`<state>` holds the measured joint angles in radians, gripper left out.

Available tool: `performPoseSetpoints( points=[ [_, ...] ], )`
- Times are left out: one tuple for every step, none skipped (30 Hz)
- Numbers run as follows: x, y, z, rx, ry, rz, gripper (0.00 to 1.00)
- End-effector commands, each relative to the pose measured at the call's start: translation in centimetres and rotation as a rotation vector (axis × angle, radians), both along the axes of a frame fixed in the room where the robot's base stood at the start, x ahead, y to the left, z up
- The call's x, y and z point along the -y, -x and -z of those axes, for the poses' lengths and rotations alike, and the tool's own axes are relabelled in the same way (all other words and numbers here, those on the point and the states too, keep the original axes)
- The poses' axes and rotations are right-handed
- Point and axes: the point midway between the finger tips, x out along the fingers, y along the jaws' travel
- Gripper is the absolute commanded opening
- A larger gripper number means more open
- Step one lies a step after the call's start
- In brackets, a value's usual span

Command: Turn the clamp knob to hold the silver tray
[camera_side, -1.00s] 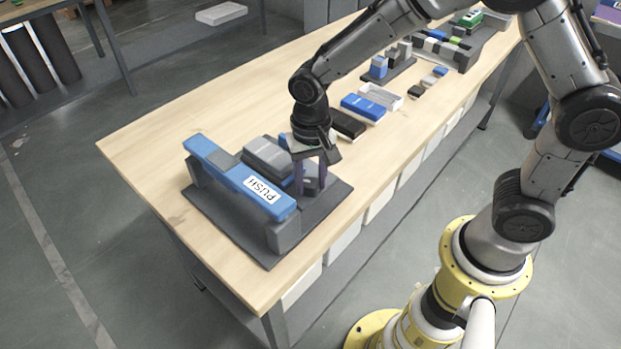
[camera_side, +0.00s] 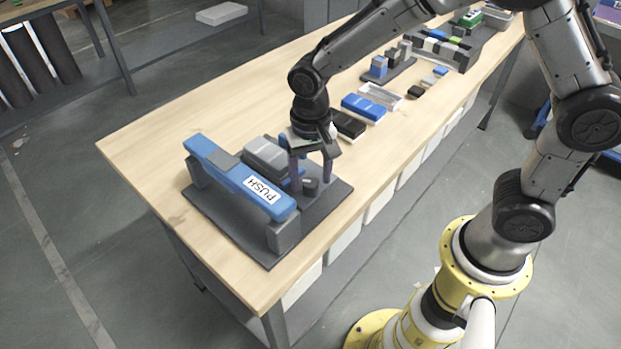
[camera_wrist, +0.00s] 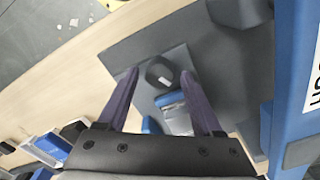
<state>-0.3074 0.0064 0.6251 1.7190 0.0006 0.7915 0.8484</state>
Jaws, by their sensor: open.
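The fixture is a dark base plate (camera_side: 330,203) with a blue bar marked PUSH (camera_side: 235,175) and a grey block (camera_side: 266,155) behind the bar. A small dark knob (camera_side: 310,186) stands on the plate, and it also shows in the wrist view (camera_wrist: 160,74). My gripper (camera_side: 309,184) points down over the plate with its purple fingers apart. In the wrist view the fingertips (camera_wrist: 159,76) lie either side of the knob; contact is not clear. A silver open tray (camera_side: 380,96) lies farther back on the table, away from the fixture.
A blue case (camera_side: 363,108) and a dark block (camera_side: 347,125) lie between the fixture and the silver tray. Several small blocks and holders stand toward the far end. The table's left part is bare wood (camera_side: 200,115).

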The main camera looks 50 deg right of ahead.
Motion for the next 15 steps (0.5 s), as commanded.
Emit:
performPoseSetpoints(
  points=[
    [0.0, 0.0, -0.5, 0.001, 0.000, 0.000, 0.68],
    [0.0, 0.0, -0.7, 0.003, -0.001, 0.000, 0.68],
    [0.0, 0.0, -1.1, 0.003, -0.001, 0.000, 0.68],
    [0.0, 0.0, -1.3, 0.003, -0.001, 0.000, 0.68],
    [0.0, 0.0, -1.6, 0.003, -0.001, 0.000, 0.68],
    [0.0, 0.0, -1.9, 0.003, -0.001, 0.000, 0.68],
    [0.0, -0.1, -2.1, 0.003, -0.001, 0.000, 0.68],
    [0.0, 0.0, -2.4, 0.003, -0.001, 0.000, 0.68],
    [0.0, 0.0, -2.7, 0.003, -0.001, 0.000, 0.68],
    [0.0, -0.1, -3.0, 0.003, -0.002, 0.000, 0.68],
    [0.0, -0.1, -3.2, 0.004, -0.001, 0.000, 0.68],
    [0.0, 0.0, -3.5, 0.003, -0.001, 0.000, 0.68],
    [0.0, 0.0, -3.8, 0.003, -0.001, 0.000, 0.68],
    [0.0, 0.0, -4.0, 0.003, -0.001, 0.000, 0.68],
    [0.0, -0.1, -4.3, 0.003, -0.001, 0.000, 0.68]
  ],
)
